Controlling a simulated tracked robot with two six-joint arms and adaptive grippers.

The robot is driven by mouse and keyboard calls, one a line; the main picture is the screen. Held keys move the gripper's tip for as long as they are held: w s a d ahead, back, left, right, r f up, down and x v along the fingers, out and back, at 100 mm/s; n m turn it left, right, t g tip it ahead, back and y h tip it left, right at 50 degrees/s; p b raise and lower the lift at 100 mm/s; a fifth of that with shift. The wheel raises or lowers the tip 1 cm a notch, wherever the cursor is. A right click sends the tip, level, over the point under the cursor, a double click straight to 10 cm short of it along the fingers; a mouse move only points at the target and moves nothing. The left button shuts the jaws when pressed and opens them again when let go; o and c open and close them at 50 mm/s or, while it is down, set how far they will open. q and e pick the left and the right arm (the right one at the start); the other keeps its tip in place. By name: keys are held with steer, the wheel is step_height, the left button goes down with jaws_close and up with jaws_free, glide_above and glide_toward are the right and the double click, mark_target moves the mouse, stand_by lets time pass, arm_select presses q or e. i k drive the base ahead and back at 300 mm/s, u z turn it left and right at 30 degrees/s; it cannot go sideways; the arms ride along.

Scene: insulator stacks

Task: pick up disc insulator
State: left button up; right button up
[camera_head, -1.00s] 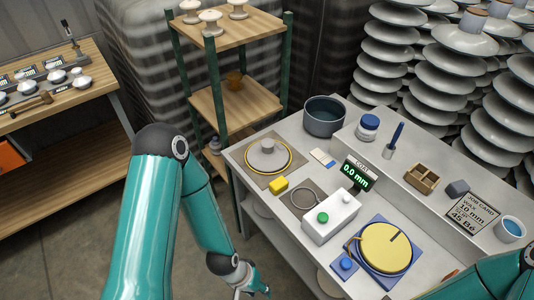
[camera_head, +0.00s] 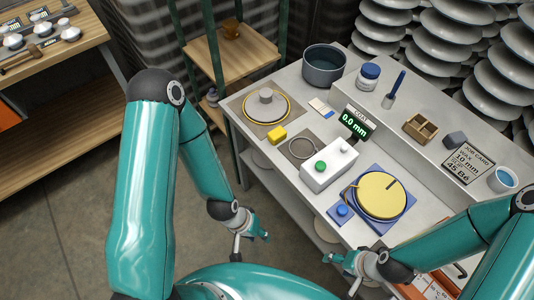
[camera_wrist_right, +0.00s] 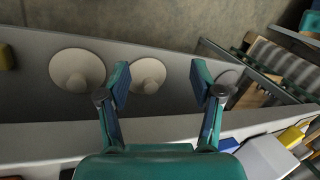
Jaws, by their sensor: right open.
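Pale disc insulators lie on the lower shelf under the workbench. In the right wrist view one disc (camera_wrist_right: 77,70) is at the left, and a second disc (camera_wrist_right: 148,75) shows between my fingers. A third pale disc (camera_wrist_right: 229,77) is partly hidden behind the right finger. In the head view one shelf disc (camera_head: 328,231) shows under the bench edge. My right gripper (camera_head: 342,262) is open and empty in front of the bench; its fingers also show in the right wrist view (camera_wrist_right: 160,80). My left gripper (camera_head: 253,238) hangs apart from the bench; its jaw state is unclear.
On the bench (camera_head: 240,118) are a grey-capped round piece with a yellow ring (camera_head: 266,106), a yellow block (camera_head: 277,135), a white box (camera_head: 322,172), a yellow disc (camera_head: 380,195) and a dark pot (camera_head: 323,66). Insulator stacks (camera_head: 445,45) stand behind. Floor at left is clear.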

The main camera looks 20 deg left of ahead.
mark_target(266, 105)
steer(key=k, duration=1.05)
steer(key=u, duration=0.5)
steer(key=i, duration=1.05)
steer(key=z, duration=0.05)
